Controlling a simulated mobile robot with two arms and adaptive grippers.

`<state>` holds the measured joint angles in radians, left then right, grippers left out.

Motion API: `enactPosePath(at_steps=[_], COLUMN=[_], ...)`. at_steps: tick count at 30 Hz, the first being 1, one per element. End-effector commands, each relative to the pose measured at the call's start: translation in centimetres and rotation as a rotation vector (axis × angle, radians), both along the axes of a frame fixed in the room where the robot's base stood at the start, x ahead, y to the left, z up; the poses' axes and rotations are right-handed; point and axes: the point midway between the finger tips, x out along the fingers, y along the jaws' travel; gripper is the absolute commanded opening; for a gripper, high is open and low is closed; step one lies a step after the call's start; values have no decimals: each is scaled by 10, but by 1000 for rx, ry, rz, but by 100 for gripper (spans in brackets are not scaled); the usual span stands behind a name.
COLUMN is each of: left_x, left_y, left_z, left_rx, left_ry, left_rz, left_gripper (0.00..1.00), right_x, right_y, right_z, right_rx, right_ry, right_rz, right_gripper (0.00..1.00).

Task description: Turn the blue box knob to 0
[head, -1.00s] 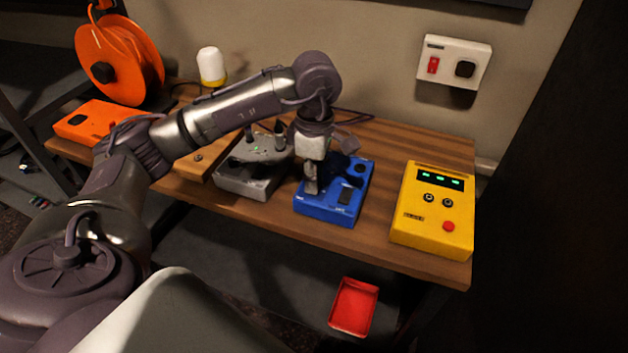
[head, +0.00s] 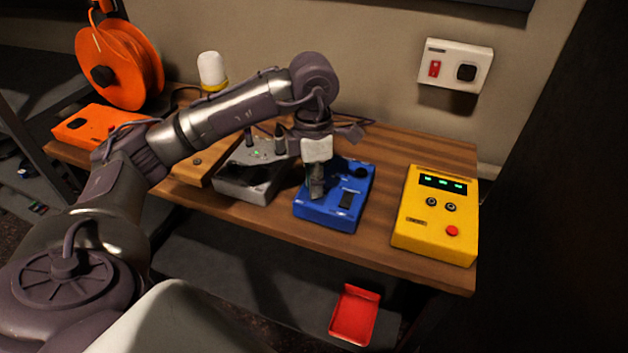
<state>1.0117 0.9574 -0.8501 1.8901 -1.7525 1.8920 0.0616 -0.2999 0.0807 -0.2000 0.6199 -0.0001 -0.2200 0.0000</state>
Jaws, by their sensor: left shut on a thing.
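The blue box (head: 325,215) sits on the wooden desk between the grey box and the yellow box. My left gripper (head: 316,191) points down onto the left part of its top and is shut on the blue box knob. The fingers hide that knob, so its pointer and the 0 mark cannot be read. A dark round part (head: 360,173) at the back right and a black rectangular part (head: 346,200) at the front right of the top show clear of the fingers. My right gripper is not in view.
A grey box (head: 246,184) with upright posts stands close on the left, partly under my arm. A yellow box (head: 436,215) stands to the right, with bare desk between. An orange box (head: 90,125) and orange reel (head: 120,65) are far left. A red tray (head: 354,315) lies below.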

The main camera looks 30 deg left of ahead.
Motion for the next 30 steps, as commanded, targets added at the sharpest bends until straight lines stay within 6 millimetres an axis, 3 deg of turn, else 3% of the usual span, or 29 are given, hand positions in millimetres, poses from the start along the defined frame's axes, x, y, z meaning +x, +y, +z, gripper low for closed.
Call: enactPosePath(at_steps=[10,11,15,25,30], left_x=[1,1,1,1,2], left_y=[0,0,0,0,1], left_z=[1,1,1,3,23], left_rx=[0,0,0,-1,0], left_ry=[-5,-5,-3,-2,-6], left_rz=[4,4,4,2,3], left_gripper=[0,25,47,47,47], right_x=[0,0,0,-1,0], right_y=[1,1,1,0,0], right_z=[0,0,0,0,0], right_rx=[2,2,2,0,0], right_ry=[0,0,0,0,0], right_rz=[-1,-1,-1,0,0], right_gripper=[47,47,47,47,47])
